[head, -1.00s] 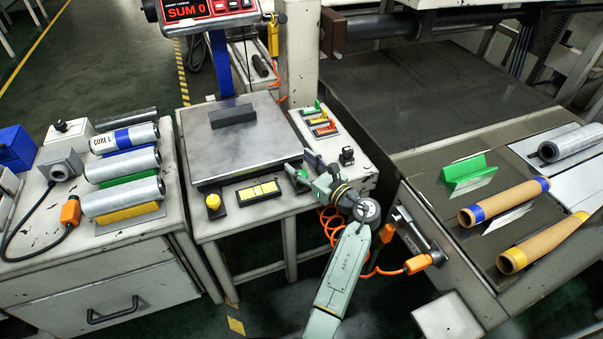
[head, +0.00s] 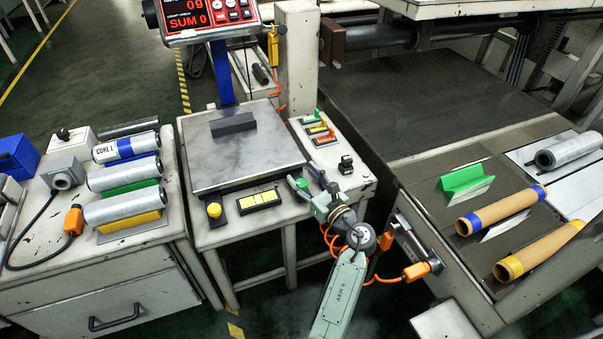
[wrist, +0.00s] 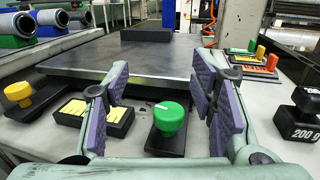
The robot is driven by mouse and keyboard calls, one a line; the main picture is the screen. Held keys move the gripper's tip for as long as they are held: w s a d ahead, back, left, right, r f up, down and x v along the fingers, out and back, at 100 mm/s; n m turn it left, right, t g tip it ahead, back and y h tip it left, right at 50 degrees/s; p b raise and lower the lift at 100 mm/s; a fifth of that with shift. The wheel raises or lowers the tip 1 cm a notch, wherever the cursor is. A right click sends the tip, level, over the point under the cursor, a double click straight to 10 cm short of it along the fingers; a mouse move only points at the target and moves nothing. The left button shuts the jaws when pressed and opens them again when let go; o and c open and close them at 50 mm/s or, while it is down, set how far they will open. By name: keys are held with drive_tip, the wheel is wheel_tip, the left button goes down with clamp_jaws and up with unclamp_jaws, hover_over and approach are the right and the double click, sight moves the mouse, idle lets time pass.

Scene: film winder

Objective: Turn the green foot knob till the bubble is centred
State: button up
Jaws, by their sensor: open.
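The green foot knob (wrist: 170,118) stands on a black base at the front of the scale, with a pale mark on its top. It shows small in the head view (head: 302,184). In the head view my gripper (head: 312,188) is at the scale's front right corner. A black block with yellow windows (head: 259,199) lies left of the knob, also in the wrist view (wrist: 95,112); I cannot make out a bubble in it.
The scale's steel plate (head: 240,160) carries a dark bar (head: 233,123). A yellow knob (head: 214,209) is at its front left. A switch panel (head: 318,130) and a black 200 g weight (wrist: 302,115) stand to the right.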

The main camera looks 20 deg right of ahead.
sight(306, 187)
drive_tip(key=s+f+m+h+p, duration=0.2)
drive_tip(key=s+f+m+h, duration=0.1)
drive_tip(key=s+f+h, duration=0.4)
drive_tip(key=w, duration=0.3)
drive_tip(key=w+y+p, duration=0.1)
drive_tip(key=w, duration=0.2)
drive_tip(key=w+r+y+p, duration=0.1)
drive_tip(key=w, duration=0.3)
drive_tip(key=shift+d, duration=0.1)
drive_tip(key=shift+c, duration=0.3)
drive_tip(key=c, duration=1.1)
drive_tip(key=shift+d+n+y+b, duration=0.15)
drive_tip(key=shift+n+y+b, duration=0.6)
drive_tip(key=shift+y, duration=0.25)
drive_tip(key=n+y+b, duration=0.2)
drive_tip(key=y+b, duration=0.1)
drive_tip(key=shift+w+f+g+y, duration=0.1)
drive_tip(key=shift+f+g+y, duration=0.05)
drive_tip(key=shift+g+y, duration=0.2)
drive_tip(key=shift+r+n+g+y+b, duration=0.25)
drive_tip(key=shift+n+y+b, duration=0.4)
drive_tip(key=shift+y+b, duration=0.1)
